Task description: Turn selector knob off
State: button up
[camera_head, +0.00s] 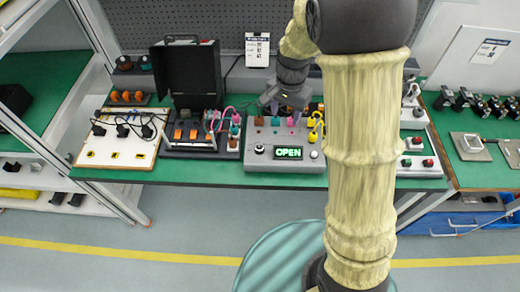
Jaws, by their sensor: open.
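A grey control box (255,163) stands on the green bench top in the middle of the view. Its front has a lit green display (288,153) reading "OPEN". A small dark round knob (259,149), seemingly the selector, sits left of the display; its pointer direction is too small to read. A pale round button (314,155) sits to the right of the display. My gripper (282,109) is open, above the back part of the box, behind and above the knob and apart from it. My arm hides what is right of the box.
A dark open case (187,75) with orange switches stands left of the box. A white board (118,150) with black plugs lies further left. Yellow and pink cables (315,122) rise at the box's back. Panels with red buttons (416,163) stand right of my arm.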

aim_at(259, 147)
jog(key=w+a+f+m+b, duration=0.2)
jog(key=w+a+f, duration=0.3)
jog(key=a, duration=0.3)
jog(key=shift+w+f+m+g+h, duration=0.2)
jog(key=shift+f+m+g+h, duration=0.1)
jog(key=shift+f+m+g, duration=0.25)
jog(key=shift+a+r, duration=0.1)
jog(key=f+p, duration=0.1)
jog(key=f, duration=0.4)
jog(key=f+p, duration=0.1)
jog(key=f, duration=0.5)
jog(key=f+p, duration=0.1)
jog(key=f, duration=0.5)
jog(key=shift+s+d+f, duration=0.2)
jog(key=shift+s+d, duration=0.1)
jog(key=shift+d, duration=0.05)
jog(key=c, duration=1)
